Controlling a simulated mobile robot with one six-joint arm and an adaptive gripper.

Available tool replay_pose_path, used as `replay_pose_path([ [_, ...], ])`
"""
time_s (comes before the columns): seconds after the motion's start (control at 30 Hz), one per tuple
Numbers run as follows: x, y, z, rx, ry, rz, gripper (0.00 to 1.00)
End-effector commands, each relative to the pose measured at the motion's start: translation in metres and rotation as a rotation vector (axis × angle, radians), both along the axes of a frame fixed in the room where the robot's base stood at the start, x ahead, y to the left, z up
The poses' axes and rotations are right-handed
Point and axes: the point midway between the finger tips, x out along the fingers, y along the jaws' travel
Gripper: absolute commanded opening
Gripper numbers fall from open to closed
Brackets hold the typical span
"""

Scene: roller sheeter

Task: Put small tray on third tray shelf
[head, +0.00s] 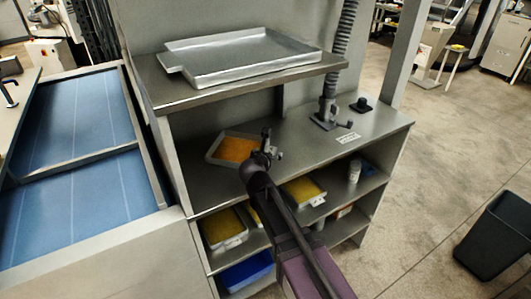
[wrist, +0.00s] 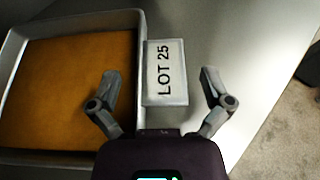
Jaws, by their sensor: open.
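A small tray (head: 211,149) with orange contents lies on the grey worktop, under the upper shelf. In the wrist view the tray (wrist: 90,23) fills the left side, and its pale tab labelled LOT 25 (wrist: 165,88) sticks out to the right. My gripper (head: 271,144) is at the tray's right end. In the wrist view my gripper (wrist: 159,76) has its fingers spread wide on both sides of the tab, with visible gaps and no grip. My arm hides part of the worktop and lower shelves in the head view. Which shelf is the third tray shelf cannot be told.
A large metal tray (head: 240,60) lies on the upper shelf. Lower shelves hold yellow-filled trays (head: 224,225) (head: 301,190), a blue bin (head: 247,271) and a white container (head: 355,171). A ribbed hose (head: 346,30) and a black knob (head: 362,103) stand at the right. The right worktop has free room.

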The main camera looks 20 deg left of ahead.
Motion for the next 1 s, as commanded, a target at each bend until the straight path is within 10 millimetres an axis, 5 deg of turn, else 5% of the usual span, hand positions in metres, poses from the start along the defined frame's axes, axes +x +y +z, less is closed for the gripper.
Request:
replay_pose_path([
  [0.37, -0.012, -0.001, 0.006, 0.001, 0.0, 0.001, 0.99],
  [1.0, -0.095, -0.008, 0.041, 0.001, 0.0, 0.001, 0.99],
])
